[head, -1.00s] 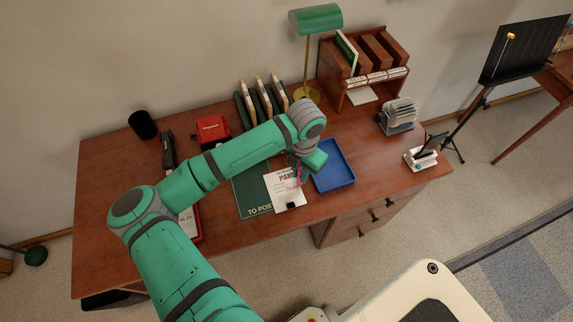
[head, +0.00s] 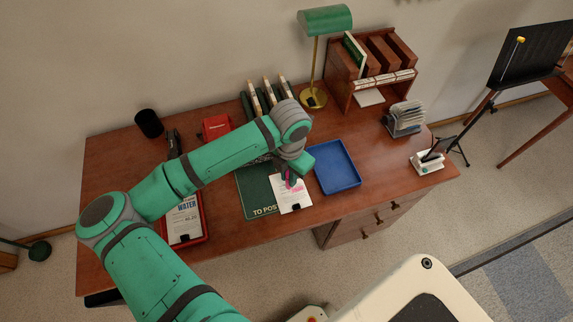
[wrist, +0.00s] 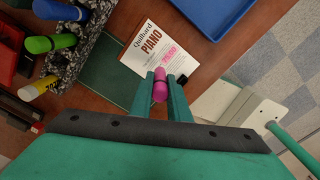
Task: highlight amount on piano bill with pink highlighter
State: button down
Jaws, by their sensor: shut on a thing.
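The piano bill (head: 290,203) is a white sheet lying on the green "TO POST" mat (head: 256,200), with a black clip at its near edge. In the wrist view, the bill (wrist: 148,38) shows the heading PIANO and a pink patch around its printed amount. My gripper (head: 290,176) is over the bill's upper part and hides its heading in the head view. It is shut on the pink highlighter (wrist: 160,84), which is between the two fingers in the wrist view. I cannot tell whether the tip touches the paper.
A blue tray (head: 350,181) lies right of the bill. A red tray (head: 203,236) with a water bill is to the left. A green lamp (head: 325,19) and wooden organizer stand behind.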

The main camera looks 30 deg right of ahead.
notch_tip(320, 180, up, 2)
jog(key=shift+w+a+r, duration=0.1)
jog(key=shift+w+a, duration=0.05)
jog(key=shift+s+r, duration=0.2)
jog(key=shift+r, duration=1.6)
jog(key=shift+w, duration=0.1)
